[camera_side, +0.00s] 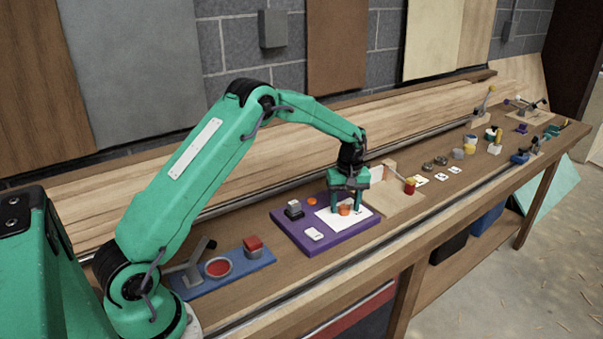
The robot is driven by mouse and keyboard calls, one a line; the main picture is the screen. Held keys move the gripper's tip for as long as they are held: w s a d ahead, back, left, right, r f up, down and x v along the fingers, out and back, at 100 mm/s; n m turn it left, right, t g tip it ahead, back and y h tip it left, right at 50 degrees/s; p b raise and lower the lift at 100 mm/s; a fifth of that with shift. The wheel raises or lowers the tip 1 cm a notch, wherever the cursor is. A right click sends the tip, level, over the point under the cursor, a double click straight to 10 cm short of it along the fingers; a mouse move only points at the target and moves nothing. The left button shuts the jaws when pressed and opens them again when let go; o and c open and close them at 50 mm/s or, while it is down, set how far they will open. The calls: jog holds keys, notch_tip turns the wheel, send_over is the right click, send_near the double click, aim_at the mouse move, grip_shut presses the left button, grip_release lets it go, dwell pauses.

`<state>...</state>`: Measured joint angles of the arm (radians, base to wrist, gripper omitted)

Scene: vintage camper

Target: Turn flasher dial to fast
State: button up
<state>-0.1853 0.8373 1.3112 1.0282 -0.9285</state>
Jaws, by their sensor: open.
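A purple board (287,227) lies on the bench with a white panel (326,221) on it. A small orange dial (345,210) stands on the white panel; I take it for the flasher dial. My gripper (346,208) points down over the panel, open, with one finger on each side of the dial. I cannot tell whether the fingers touch it. The dial's pointer and any speed marks are too small or hidden to read.
The purple board also bears a grey-topped block (294,209), an orange button (312,201) and a white switch (314,234). A blue board (262,263) with red parts lies to the left. A wooden stand with a red knob (410,186) is close on the right.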

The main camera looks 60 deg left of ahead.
jog(key=shift+c, duration=0.2)
jog(key=c, duration=0.9)
jog(key=shift+c, duration=0.2)
jog(key=shift+m, duration=0.4)
jog(key=m, duration=1.1)
jog(key=shift+d+t, duration=0.15)
jog(key=shift+t, duration=0.15)
jog(key=shift+m, duration=0.3)
jog(key=shift+w, duration=0.1)
